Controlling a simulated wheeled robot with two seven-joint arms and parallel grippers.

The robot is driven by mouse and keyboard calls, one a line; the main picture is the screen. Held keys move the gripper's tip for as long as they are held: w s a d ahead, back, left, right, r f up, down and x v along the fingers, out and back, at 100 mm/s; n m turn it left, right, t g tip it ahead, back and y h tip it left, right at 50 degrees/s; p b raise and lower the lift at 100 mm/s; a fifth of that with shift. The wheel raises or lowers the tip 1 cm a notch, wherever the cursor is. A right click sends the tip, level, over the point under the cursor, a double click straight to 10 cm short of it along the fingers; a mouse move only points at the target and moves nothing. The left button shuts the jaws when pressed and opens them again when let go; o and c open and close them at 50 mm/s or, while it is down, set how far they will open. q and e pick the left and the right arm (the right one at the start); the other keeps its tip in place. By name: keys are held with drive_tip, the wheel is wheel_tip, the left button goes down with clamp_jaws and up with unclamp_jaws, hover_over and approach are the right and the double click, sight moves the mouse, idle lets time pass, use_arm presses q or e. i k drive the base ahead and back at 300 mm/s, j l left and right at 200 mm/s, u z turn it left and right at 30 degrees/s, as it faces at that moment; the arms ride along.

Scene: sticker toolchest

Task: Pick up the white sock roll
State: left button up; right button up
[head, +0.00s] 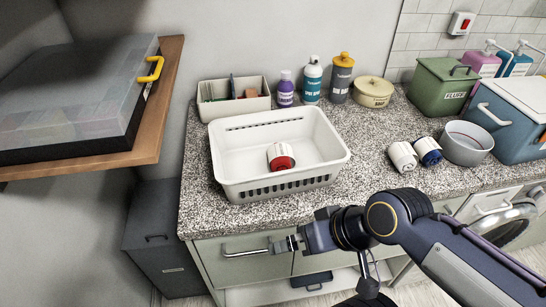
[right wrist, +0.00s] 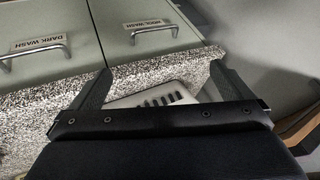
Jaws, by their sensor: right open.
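A white sock roll (head: 402,156) lies on the speckled counter right of the basket, beside a blue sock roll (head: 428,151). A red-and-white roll (head: 281,157) lies inside the white basket (head: 230,170). My right gripper (head: 288,244) is in front of the counter's front edge, below the basket and left of the white roll, apart from it. In the right wrist view its two fingers (right wrist: 163,88) are spread with nothing held between them; part of the basket shows beyond them. My left gripper is not in view.
A grey bowl (head: 467,143) stands just right of the rolls, with a blue cooler (head: 510,121) beyond. Counter between basket and rolls is clear. A wooden shelf (head: 160,110) juts out at left.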

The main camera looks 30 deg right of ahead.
sight(402, 155)
drive_tip(key=k+j+z, duration=0.1)
drive_tip(key=z, duration=2)
